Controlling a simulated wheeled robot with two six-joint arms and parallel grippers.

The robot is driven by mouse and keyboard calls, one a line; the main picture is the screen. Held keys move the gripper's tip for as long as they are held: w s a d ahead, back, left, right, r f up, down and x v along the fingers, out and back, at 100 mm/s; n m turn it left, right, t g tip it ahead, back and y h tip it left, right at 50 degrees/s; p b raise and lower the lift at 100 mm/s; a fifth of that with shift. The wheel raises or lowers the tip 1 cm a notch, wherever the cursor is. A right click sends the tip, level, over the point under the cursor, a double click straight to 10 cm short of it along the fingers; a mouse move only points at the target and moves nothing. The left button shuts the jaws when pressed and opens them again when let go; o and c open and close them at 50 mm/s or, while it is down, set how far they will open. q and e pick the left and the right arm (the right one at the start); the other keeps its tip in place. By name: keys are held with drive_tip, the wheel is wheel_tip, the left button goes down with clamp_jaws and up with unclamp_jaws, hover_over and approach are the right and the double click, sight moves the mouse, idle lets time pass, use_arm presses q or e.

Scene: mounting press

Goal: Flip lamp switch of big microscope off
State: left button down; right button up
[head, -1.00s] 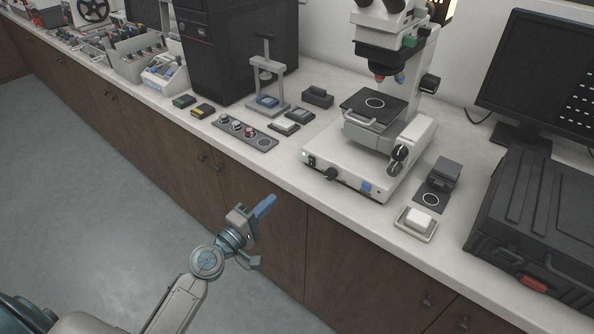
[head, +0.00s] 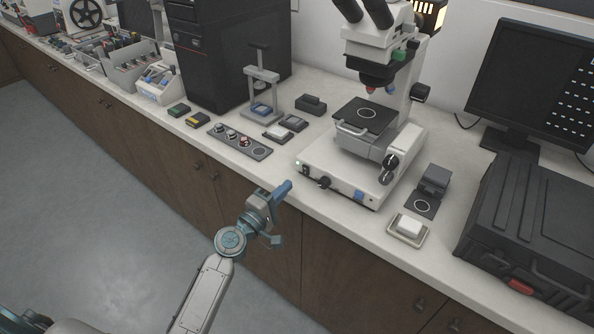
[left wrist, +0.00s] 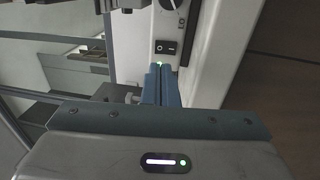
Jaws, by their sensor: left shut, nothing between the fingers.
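The big microscope (head: 345,168) stands on the counter with its white base facing the front edge. Its black lamp switch (head: 306,169) is at the left end of the base's front face, beside a small lit green light and a black knob (head: 323,183). In the left wrist view the rocker switch (left wrist: 165,47) shows just beyond the fingertips, with the green light between. My left gripper (head: 287,186) is shut and empty, in front of the counter edge, a little left of and below the switch, apart from it. My right gripper is not in view.
A mounting press (head: 262,85) and a strip with several round pieces (head: 240,142) stand left of the microscope. A white dish (head: 408,229) and a black case (head: 530,215) are at the right. The space before the cabinets is free.

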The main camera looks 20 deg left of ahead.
sight(304, 168)
use_arm(q)
drive_tip(key=p+x, duration=0.1)
drive_tip(key=x, duration=0.5)
drive_tip(key=shift+s, duration=0.1)
